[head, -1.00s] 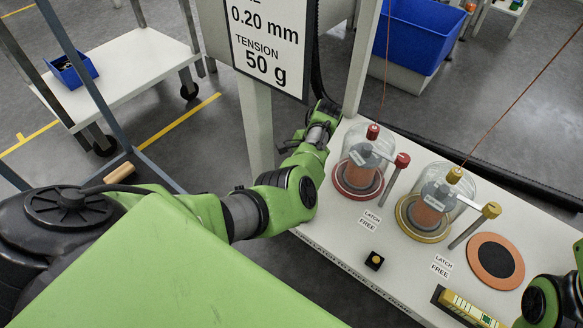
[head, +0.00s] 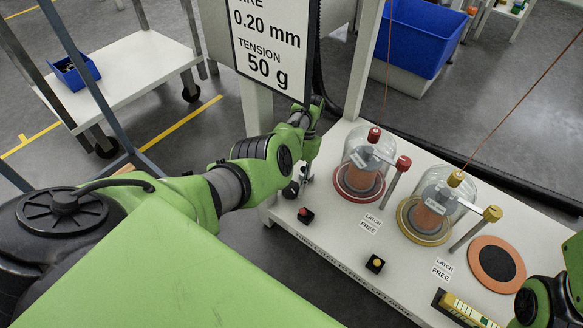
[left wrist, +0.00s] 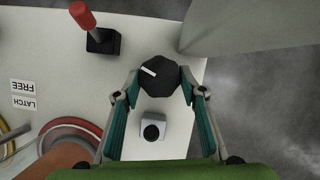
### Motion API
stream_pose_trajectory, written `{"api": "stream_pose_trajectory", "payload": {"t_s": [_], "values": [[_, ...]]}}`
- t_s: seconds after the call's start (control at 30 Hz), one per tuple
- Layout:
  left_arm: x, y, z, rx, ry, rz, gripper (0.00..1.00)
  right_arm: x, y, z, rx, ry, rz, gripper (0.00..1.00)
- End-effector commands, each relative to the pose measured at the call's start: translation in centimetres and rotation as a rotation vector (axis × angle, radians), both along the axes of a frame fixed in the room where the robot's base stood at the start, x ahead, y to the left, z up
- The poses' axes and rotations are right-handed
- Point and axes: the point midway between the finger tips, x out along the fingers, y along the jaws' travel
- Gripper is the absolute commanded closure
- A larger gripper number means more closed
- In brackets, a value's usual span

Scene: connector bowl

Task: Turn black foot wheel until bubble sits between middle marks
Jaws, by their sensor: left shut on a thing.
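The black foot wheel (left wrist: 160,78), a dark knob with a white mark, sits at the edge of the white table in the left wrist view. My left gripper (left wrist: 158,85) has its two teal fingers shut on it from both sides. In the head view my left gripper (head: 302,178) is down at the table's far left corner, mostly hidden by my arm. A yellow level (head: 465,308) lies at the bottom right; its bubble is too small to make out. My right gripper is out of view; only part of its arm shows.
Two glass domes, one with a red base (head: 360,190) and one with a yellow base (head: 424,225), stand on the white table. A red-topped black switch (head: 306,214) is near my left gripper. A white block with a black disc (left wrist: 154,130) lies between my fingers.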

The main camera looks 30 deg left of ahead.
Motion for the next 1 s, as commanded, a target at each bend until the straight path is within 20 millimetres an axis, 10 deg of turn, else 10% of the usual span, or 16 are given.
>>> {"api": "stream_pose_trajectory", "payload": {"t_s": [0.63, 0.67, 0.73, 1.0], "values": [[0.4, 0.28, 0.07, 0.005, -0.013, 0.055, 0.84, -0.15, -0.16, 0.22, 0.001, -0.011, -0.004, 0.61], [0.4, 0.28, 0.08, 0.005, -0.013, 0.055, 0.6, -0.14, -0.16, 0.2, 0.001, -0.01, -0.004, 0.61], [0.38, 0.28, 0.09, 0.005, -0.013, 0.055, 0.45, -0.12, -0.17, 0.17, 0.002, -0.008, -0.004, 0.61], [0.2, 0.16, 0.04, 0.003, -0.007, 0.053, 0.45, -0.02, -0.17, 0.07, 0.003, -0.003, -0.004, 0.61]]}}
